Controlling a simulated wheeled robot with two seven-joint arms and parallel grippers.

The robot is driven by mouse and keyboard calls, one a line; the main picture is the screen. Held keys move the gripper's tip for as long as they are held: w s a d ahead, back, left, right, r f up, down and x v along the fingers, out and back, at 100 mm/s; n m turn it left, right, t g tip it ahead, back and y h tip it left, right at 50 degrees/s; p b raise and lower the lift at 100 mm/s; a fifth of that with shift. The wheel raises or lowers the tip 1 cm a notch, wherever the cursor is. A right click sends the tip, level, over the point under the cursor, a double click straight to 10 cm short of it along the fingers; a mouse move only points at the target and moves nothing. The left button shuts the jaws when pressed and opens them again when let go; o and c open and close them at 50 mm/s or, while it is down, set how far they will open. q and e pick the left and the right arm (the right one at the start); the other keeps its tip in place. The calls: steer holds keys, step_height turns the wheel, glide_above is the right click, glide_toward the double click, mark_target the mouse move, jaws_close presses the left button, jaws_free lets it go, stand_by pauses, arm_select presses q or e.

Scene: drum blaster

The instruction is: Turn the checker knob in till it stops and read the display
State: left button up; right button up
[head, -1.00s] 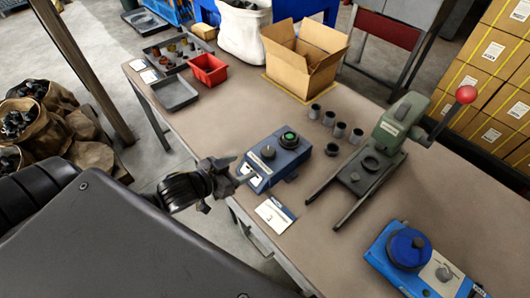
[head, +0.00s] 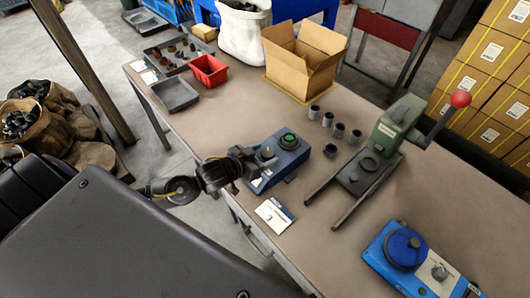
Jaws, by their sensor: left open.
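A small blue box (head: 290,160) sits near the table's left edge, with a green round part (head: 288,141) and a grey knob-like part (head: 267,153) on top. My left gripper (head: 250,163) is open at the left side of this box, close to the grey part. It covers the box's left end, where a pale panel was visible before; I cannot tell whether the fingers touch. Another blue device (head: 378,250) at the lower right carries a big blue round top (head: 405,249) and a smaller grey knob (head: 440,271). No display reading is legible. My right gripper is not in view.
A green lever press (head: 390,130) with a red ball handle stands right of the box. Several dark cups (head: 327,119) stand behind. A printed card (head: 273,215) lies in front. A red bin (head: 208,70), trays and an open carton (head: 303,63) are farther back.

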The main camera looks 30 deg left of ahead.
arm_select(q)
steer(key=shift+w+d+f, duration=0.15)
steer(key=shift+w, duration=0.25)
steer(key=shift+c, duration=0.3)
steer(key=c, duration=0.9)
